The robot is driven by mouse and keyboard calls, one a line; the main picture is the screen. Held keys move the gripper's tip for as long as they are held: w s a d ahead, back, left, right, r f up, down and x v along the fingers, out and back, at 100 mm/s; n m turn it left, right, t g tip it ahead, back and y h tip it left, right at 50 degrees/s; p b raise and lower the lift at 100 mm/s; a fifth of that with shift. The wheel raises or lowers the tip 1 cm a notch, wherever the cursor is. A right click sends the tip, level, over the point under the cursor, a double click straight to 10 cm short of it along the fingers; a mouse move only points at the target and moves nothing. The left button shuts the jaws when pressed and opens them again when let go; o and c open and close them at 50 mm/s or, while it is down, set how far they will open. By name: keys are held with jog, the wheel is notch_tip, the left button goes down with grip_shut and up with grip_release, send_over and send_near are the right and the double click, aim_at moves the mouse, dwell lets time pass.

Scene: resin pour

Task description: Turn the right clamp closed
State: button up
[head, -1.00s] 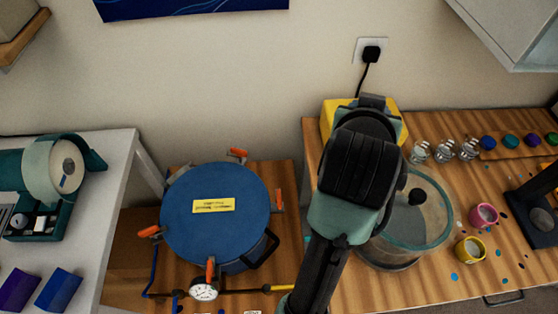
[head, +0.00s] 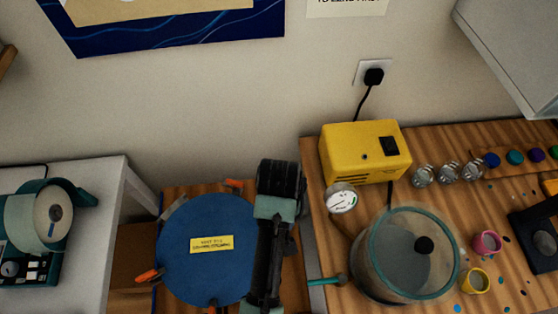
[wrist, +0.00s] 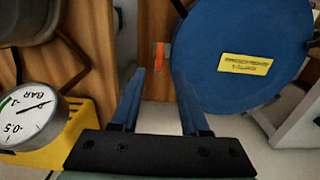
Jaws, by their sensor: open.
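The right clamp (wrist: 160,56) shows in the wrist view as an orange handle at the edge of the blue lid (wrist: 240,50). It lies just beyond the tips of my open gripper (wrist: 159,78), roughly in line with the gap between the two blue fingers. Nothing is held between them. In the head view my arm covers the right clamp and my fingers. The round blue lid (head: 205,270) with a yellow label shows there left of my arm. Other orange clamp handles show at its left (head: 150,275) and its back (head: 235,184).
A yellow pump (head: 365,152) with a gauge (head: 341,198) stands on the right bench. A glass chamber (head: 405,262) is in front of it, with small jars and paint cups farther right. A grey-white table (head: 70,190) is at left.

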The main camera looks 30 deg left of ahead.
notch_tip(320, 180, down, 7)
jog(key=shift+f, duration=0.15)
jog(key=shift+c, duration=0.3)
grip_shut()
